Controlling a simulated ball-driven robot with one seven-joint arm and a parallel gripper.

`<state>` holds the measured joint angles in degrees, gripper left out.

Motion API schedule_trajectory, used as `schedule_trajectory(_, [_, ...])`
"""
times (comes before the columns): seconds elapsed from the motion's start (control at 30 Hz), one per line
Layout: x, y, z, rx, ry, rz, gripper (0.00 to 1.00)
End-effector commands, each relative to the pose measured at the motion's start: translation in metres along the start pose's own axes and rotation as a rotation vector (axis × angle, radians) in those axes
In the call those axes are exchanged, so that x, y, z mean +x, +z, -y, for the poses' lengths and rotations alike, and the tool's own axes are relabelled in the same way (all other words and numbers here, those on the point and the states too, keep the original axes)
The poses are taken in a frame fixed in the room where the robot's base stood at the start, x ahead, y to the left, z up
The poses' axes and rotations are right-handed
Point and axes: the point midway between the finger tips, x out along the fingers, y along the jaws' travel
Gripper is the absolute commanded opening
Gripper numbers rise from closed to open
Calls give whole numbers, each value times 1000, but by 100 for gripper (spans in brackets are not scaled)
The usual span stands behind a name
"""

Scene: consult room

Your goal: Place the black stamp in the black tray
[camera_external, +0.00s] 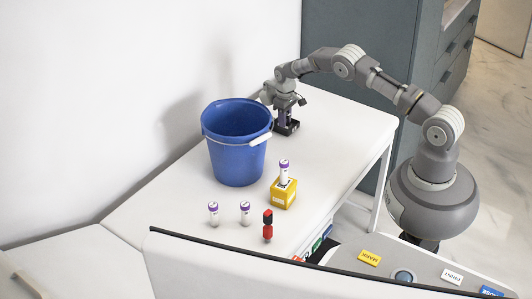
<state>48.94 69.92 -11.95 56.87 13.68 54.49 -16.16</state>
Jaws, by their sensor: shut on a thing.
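A low black tray (294,127) lies directly below the fingers. The held thing is over or in the tray; contact with its floor cannot be seen.
A blue bucket (236,145) with a white-grip handle stands close to the left of my gripper. Two more purple-capped tubes (213,213) (245,213) stand at the front. The table's right side (340,135) is clear.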

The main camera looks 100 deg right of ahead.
Motion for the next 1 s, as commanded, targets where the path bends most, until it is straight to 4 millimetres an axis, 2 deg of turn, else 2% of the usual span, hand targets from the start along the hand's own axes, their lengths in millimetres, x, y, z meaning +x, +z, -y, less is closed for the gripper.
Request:
schedule_trajectory(0.03, [7, 0, 0, 0, 0, -1, 0])
schedule_trajectory(0.27, [4, -1, 0, -1, 1, -3, 0])
schedule_trajectory(0.43, [10, 0, 0, 0, 0, -3, 0])
schedule_trajectory(0.47, [10, 0, 0, 0, 0, -3, 29])
schedule_trajectory(0.57, [9, 0, 0, 0, 0, -3, 52])
schedule_trajectory(0.87, [8, 0, 0, 0, 0, -3, 52])
schedule_trajectory(1.0, [-8, -1, 0, -1, 0, -4, 52])
